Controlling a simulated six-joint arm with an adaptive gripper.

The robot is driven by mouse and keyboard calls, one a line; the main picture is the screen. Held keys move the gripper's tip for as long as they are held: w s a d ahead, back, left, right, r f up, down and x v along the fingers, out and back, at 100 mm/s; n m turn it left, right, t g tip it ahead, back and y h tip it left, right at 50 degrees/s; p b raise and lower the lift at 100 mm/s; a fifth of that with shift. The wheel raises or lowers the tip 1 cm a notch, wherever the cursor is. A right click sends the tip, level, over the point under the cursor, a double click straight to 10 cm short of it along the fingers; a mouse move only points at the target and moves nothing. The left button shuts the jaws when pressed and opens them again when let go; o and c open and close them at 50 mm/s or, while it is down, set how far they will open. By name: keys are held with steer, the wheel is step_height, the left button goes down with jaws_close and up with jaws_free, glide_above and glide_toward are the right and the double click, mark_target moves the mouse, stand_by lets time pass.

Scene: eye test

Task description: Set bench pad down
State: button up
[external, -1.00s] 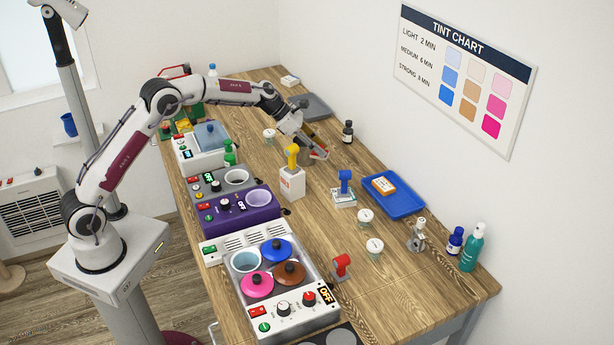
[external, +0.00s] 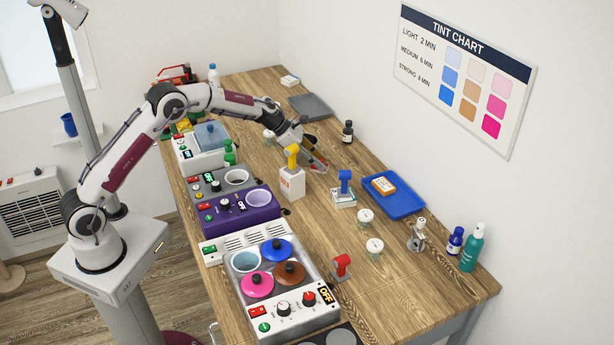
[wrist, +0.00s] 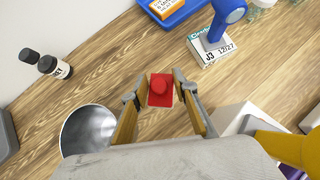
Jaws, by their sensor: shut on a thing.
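I cannot tell whether the pad touches the bench. The pad's underside is hidden.
A metal cup (wrist: 88,130) stands close left of my gripper. A white box with a yellow-handled tool (external: 291,183) is close by. A dark bottle (external: 347,131), a blue tray (external: 405,208) and a blue-handled tool (external: 345,181) stand around. Bare wood lies between them.

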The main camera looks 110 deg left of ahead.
steer(key=shift+f, duration=1.9)
steer(key=o, duration=1.2)
steer(key=shift+f, duration=0.1)
steer(key=shift+s+r, duration=0.1)
steer(key=shift+r, duration=0.1)
steer(key=shift+s+d+r, duration=0.1)
steer(key=shift+s+r, duration=0.25)
steer(key=shift+r, duration=0.05)
steer(key=v, duration=1)
steer(key=shift+s+r, duration=0.2)
steer(key=shift+r, duration=0.1)
steer(key=shift+d, duration=0.15)
